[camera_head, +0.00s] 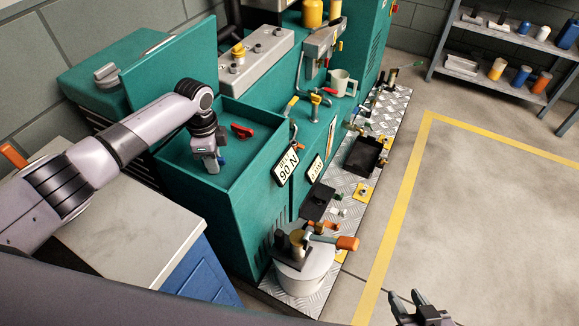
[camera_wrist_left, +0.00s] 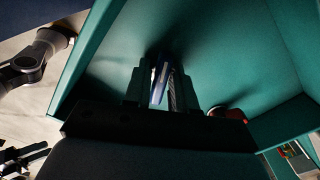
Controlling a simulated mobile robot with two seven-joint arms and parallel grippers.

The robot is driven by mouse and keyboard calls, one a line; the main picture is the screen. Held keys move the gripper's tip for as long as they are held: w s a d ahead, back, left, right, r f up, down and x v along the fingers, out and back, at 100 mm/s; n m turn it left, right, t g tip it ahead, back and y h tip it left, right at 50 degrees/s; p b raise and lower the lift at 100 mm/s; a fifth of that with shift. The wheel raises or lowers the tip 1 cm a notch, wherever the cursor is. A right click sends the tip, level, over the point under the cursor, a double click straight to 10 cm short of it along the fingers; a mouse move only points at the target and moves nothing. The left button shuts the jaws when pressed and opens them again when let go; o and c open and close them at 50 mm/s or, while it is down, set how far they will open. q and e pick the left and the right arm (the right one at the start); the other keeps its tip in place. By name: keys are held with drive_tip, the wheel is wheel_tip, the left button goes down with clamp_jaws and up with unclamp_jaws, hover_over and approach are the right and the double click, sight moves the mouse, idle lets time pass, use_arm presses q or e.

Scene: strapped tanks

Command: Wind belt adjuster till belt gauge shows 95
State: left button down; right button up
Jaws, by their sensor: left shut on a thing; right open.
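My left gripper (camera_head: 212,168) reaches down into an open green box. It is shut on a small blue part, probably the belt adjuster (camera_head: 222,160). In the left wrist view, the blue part (camera_wrist_left: 160,82) sits between the fingers (camera_wrist_left: 163,92), with a ridged metal rod beside it; the fingers hide much of it. The belt gauge (camera_head: 287,166), a tilted white plate on the box's right side, reads 90 N. My right gripper (camera_head: 420,310) is open and empty at the bottom edge, over the floor.
A red handle (camera_head: 242,131) lies close to the right of my left gripper inside the box. A grey pot-like tank (camera_head: 303,272) with an orange handle stands in front. A grey-topped blue cabinet (camera_head: 120,225) is at left. The floor at right is clear.

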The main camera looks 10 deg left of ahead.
use_arm(q)
drive_tip(key=shift+m, duration=1.4)
drive_tip(key=m, duration=0.2)
drive_tip(key=shift+m, duration=0.3)
drive_tip(key=c, duration=1)
unclamp_jaws()
drive_tip(key=shift+c, duration=0.2)
drive_tip(key=shift+r, duration=0.1)
drive_tip(key=shift+r+p, duration=0.8)
drive_tip(key=shift+r, duration=3.15)
